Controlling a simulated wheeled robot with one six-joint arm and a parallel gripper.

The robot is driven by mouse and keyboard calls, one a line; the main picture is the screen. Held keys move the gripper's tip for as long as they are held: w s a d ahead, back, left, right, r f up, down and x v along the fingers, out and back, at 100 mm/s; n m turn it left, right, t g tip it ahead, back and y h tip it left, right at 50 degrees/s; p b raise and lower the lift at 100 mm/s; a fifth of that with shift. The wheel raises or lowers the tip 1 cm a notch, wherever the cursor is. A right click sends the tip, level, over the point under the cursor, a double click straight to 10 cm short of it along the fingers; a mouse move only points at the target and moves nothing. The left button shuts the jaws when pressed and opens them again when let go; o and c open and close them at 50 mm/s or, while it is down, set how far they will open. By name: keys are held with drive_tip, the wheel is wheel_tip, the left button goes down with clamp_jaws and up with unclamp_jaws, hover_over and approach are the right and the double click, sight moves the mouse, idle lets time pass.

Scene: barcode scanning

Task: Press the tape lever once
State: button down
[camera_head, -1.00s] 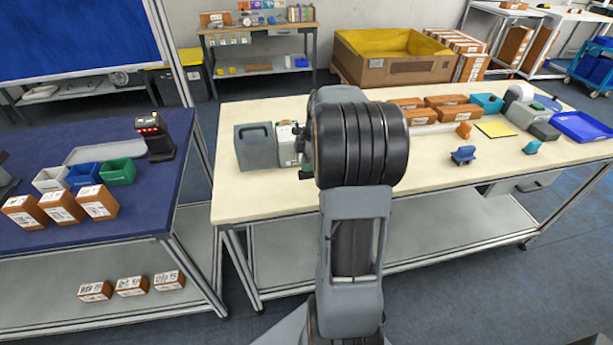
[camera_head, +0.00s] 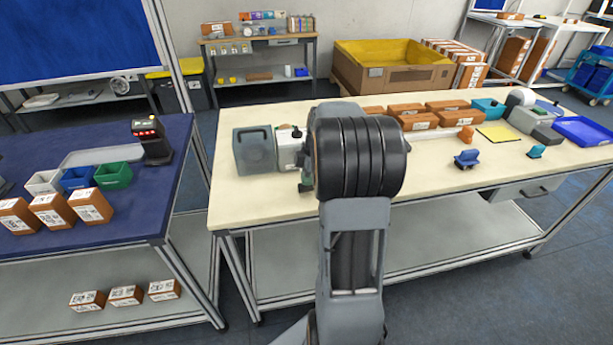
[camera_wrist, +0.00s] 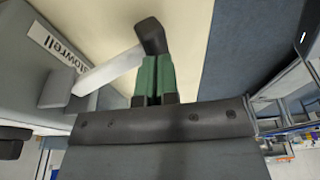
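The tape machine is a pale grey and white unit (camera_head: 289,150) with a darker grey box (camera_head: 254,151) beside it, at the left end of the cream table. In the wrist view its grey body (camera_wrist: 28,75) carries a printed label. The tape lever is a pale bar (camera_wrist: 108,70) ending in a black knob (camera_wrist: 151,36). My gripper (camera_wrist: 153,62) has its two green fingers together, with nothing seen between them. The fingertips are just below the knob in the picture; I cannot tell whether they touch it. My arm hides part of the machine in the head view.
Brown boxes (camera_head: 412,120), small blue parts (camera_head: 466,158) and a blue tray (camera_head: 583,131) are further right on the cream table (camera_head: 262,207). The blue table (camera_head: 140,213) at left holds a scanner (camera_head: 151,141), bins and boxes. The cream table's front left is bare.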

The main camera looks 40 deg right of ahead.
wheel_tip(320, 180, up, 13)
drive_tip(key=p, duration=0.9)
idle(0.7)
drive_tip(key=s+a+m+t+h, duration=0.1)
drive_tip(key=s+a+m, duration=0.5)
drive_tip(key=a, duration=0.4)
drive_tip(key=s+a+r+m+t+h, duration=0.1)
drive_tip(key=s+a+m, duration=0.5)
drive_tip(key=a, duration=0.4)
drive_tip(key=shift+s+r+m+t, duration=0.15)
drive_tip(key=shift+s+m+t, duration=0.2)
drive_tip(key=shift+m, duration=0.35)
drive_tip(key=shift+w, duration=0.1)
